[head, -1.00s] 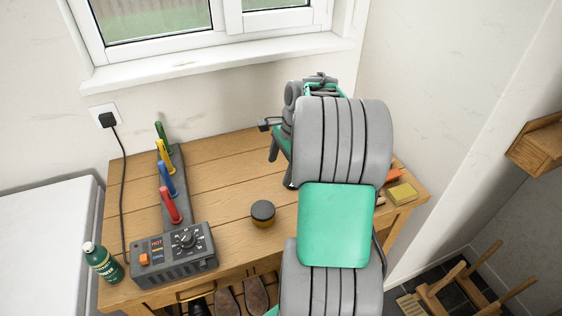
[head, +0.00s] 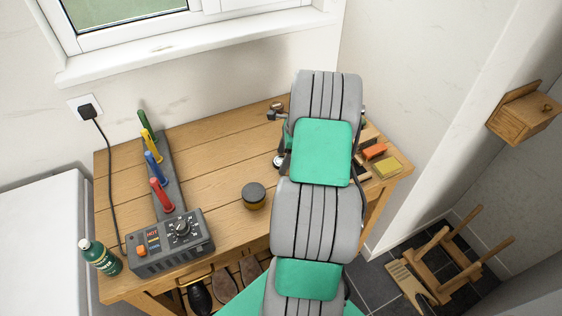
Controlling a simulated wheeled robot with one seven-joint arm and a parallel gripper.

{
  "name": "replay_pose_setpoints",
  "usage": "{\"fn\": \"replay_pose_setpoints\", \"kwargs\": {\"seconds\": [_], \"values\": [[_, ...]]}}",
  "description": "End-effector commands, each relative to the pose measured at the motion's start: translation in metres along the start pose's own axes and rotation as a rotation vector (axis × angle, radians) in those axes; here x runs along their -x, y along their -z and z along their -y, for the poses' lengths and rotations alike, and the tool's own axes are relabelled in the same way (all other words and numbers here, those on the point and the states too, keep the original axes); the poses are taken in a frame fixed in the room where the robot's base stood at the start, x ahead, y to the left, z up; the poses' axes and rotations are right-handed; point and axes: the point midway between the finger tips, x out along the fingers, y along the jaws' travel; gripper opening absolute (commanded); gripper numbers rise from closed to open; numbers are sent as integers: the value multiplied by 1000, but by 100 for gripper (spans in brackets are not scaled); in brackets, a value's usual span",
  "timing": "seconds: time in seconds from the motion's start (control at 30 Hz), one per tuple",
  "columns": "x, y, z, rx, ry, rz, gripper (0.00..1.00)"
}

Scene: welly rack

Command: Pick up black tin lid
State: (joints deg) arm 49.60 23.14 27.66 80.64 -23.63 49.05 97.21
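The black tin lid (head: 253,192) sits on top of a small round amber-brown tin (head: 254,205) on the wooden table. The tin stands upright near the table's front edge, just left of my grey and green arm. My gripper is not clearly visible; my own arm links hide the far end of the arm over the back right of the table.
A grey control box (head: 170,243) with a rack of coloured pegs (head: 161,196) stands on the left. A green bottle (head: 100,257) is at the front left corner. Brushes and a yellow sponge (head: 387,167) lie at the right end. The table's middle is bare.

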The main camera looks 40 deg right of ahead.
Motion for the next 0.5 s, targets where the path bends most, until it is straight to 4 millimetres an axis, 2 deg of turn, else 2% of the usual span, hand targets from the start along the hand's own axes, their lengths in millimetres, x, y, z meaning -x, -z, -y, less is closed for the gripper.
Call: {"fn": "replay_pose_setpoints", "kwargs": {"seconds": [0.07,0.5], "values": [[0,0,0,1,0,0,69],[0,0,0,1,0,0,33]]}}
